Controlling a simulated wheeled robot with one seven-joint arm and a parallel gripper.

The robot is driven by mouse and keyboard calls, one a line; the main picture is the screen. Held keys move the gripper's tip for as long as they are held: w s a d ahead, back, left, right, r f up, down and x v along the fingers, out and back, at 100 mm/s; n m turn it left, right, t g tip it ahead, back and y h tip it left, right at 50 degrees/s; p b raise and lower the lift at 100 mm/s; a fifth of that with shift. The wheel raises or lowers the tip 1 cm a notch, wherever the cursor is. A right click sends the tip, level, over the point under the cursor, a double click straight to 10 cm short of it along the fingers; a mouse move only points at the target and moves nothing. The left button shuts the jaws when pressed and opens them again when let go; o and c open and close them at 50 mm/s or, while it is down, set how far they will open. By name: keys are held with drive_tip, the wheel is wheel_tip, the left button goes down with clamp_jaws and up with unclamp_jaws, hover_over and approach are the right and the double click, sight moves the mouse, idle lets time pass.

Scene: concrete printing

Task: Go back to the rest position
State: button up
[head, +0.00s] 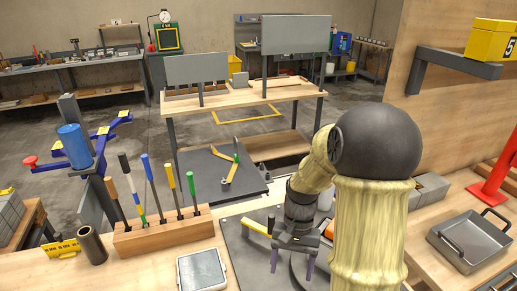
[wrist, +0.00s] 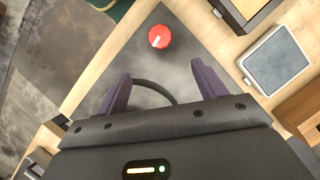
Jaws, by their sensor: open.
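My gripper (head: 292,262) is open and points down over a dark grey plate on the wooden bench in the head view. In the wrist view its two purple fingers (wrist: 160,88) are spread apart with nothing held between them. A red round knob (wrist: 158,37) with a white mark lies beyond the fingertips in the wrist view, apart from them. A dark curved line shows on the plate between the fingers. My own yellow and black arm hides part of the bench in the head view.
A wooden block (head: 165,237) with several upright coloured-handled tools stands left of my gripper. A white-rimmed grey tray (head: 202,270) lies at the front and shows in the wrist view (wrist: 275,60). A metal pan (head: 470,240) is at the right. A dark cylinder (head: 92,246) stands at the left.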

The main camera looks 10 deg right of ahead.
drive_tip(key=a+n+t, duration=0.1)
drive_tip(key=n+t, duration=0.1)
drive_tip(key=s+a+r+n+t+h, duration=0.1)
drive_tip(key=n+t, duration=0.1)
drive_tip(key=a+r+n+t+h, duration=0.1)
drive_tip(key=t, duration=0.1)
drive_tip(key=shift+s+a+r+n, duration=0.25)
drive_tip(key=shift+s+a+n, duration=0.15)
idle(1.0)
